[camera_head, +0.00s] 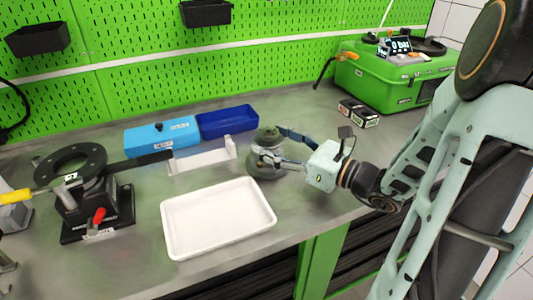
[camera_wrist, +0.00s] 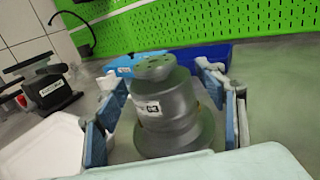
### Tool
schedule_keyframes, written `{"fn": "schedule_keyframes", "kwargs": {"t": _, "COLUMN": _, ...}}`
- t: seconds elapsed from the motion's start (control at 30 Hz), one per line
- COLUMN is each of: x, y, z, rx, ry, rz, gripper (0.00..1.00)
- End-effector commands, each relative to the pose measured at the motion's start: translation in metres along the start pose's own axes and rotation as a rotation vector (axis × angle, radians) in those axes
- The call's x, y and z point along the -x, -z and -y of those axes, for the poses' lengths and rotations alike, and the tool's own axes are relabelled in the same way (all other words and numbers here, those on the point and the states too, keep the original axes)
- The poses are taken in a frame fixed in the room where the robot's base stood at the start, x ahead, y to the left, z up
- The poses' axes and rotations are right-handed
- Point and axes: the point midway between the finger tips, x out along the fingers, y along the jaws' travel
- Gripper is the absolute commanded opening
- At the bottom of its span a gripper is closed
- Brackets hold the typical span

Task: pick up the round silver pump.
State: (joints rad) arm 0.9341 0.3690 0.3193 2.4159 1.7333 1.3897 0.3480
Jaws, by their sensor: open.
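The round silver pump (camera_wrist: 165,112) stands upright on the grey bench. In the wrist view it fills the middle, with a wide lower body, a narrower top and a small label. In the head view the pump (camera_head: 268,140) is partly hidden by my gripper (camera_head: 278,148). In the wrist view my open gripper (camera_wrist: 165,115) has one finger on each side of the pump, which stands between them. I cannot tell whether either finger touches it.
A white tray (camera_head: 218,218) lies in front left of the pump. A white bracket (camera_head: 203,157), a light blue box (camera_head: 162,136) and a dark blue bin (camera_head: 228,122) are close behind. A black fixture (camera_head: 98,214) stands left, a green case (camera_head: 392,76) back right.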

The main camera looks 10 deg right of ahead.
Motion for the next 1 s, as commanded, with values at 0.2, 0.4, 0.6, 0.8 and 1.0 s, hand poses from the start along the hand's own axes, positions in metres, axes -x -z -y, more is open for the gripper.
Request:
{"fn": "schedule_keyframes", "kwargs": {"t": 0.2, "x": -0.018, "y": 0.002, "z": 0.0, "rx": 0.0, "ry": 0.0, "rz": 0.0, "gripper": 0.64}}
{"fn": "schedule_keyframes", "kwargs": {"t": 0.4, "x": -0.047, "y": 0.009, "z": -0.002, "rx": 0.001, "ry": -0.003, "rz": 0.0, "gripper": 0.64}}
{"fn": "schedule_keyframes", "kwargs": {"t": 0.6, "x": -0.066, "y": 0.007, "z": -0.001, "rx": 0.002, "ry": 0.0, "rz": -0.001, "gripper": 0.64}}
{"fn": "schedule_keyframes", "kwargs": {"t": 0.8, "x": -0.067, "y": 0.007, "z": -0.001, "rx": 0.001, "ry": 0.001, "rz": -0.001, "gripper": 0.64}}
{"fn": "schedule_keyframes", "kwargs": {"t": 1.0, "x": -0.067, "y": 0.007, "z": -0.001, "rx": 0.001, "ry": 0.0, "rz": -0.001, "gripper": 0.46}}
